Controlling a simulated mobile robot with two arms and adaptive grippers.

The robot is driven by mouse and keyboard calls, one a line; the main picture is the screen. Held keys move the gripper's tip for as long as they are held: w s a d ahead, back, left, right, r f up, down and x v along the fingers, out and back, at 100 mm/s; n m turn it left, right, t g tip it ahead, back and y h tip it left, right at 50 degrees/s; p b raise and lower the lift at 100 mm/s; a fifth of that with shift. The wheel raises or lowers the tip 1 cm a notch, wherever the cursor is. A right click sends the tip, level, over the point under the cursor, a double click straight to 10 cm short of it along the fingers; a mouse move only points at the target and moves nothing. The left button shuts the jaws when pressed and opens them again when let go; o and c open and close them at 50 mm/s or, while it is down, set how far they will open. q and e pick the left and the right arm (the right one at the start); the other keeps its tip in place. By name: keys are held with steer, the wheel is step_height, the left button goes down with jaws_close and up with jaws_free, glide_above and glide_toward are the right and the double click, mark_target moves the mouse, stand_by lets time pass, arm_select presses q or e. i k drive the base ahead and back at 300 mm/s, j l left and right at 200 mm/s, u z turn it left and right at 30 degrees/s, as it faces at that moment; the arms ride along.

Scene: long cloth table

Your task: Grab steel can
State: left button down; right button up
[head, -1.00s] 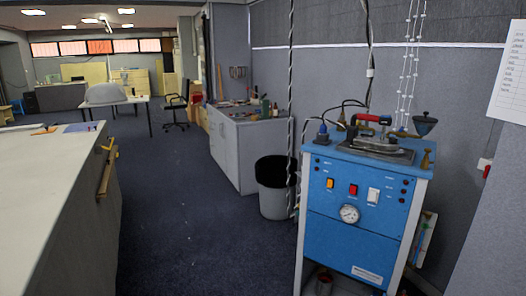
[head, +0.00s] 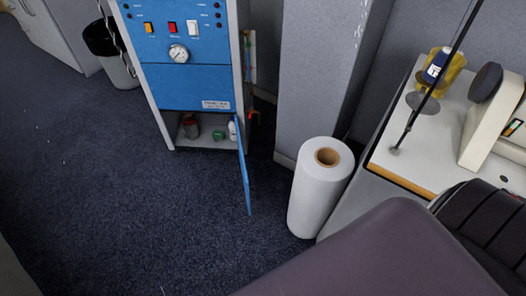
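No can that I can clearly tell as steel shows. A small reddish-brown, can-like container (head: 190,127) stands on the bottom shelf inside the blue machine (head: 183,88), at the upper left of the head view. It is small and shaded, so I cannot tell its material. A small green item (head: 218,135) and a white bottle (head: 232,130) are to its right. The machine's blue lower door (head: 243,168) stands open toward me. Neither of my grippers is in view.
A white paper roll (head: 312,200) stands on the floor by a grey pillar (head: 322,75). A sewing table (head: 410,165) is at the right, with a dark brown surface (head: 385,260) in front. A bin (head: 112,55) stands at upper left. Dark carpet (head: 110,200) is clear at left.

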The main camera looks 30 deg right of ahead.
mark_target(190, 124)
steer(key=k+l, duration=0.1)
steer(key=l, duration=0.25)
steer(key=k+l+z, duration=0.1)
steer(key=l, duration=0.25)
steer(key=k+l, duration=0.15)
steer(key=l, duration=0.2)
steer(key=k+l+z, duration=0.1)
steer(key=l, duration=0.25)
steer(key=i+j+z, duration=0.15)
steer(key=z, duration=0.25)
steer(key=i+j+z, duration=0.1)
steer(key=j+z, duration=0.3)
steer(key=i+j+z, duration=0.1)
steer(key=j, duration=0.4)
steer(key=i+j+z, duration=0.1)
steer(key=j, duration=0.45)
steer(key=i+j, duration=0.2)
steer(key=j, duration=0.3)
steer(key=i+j+z, duration=0.15)
steer(key=j, duration=0.4)
steer(key=j+z, duration=0.1)
steer(key=j, duration=0.4)
steer(key=i, duration=0.05)
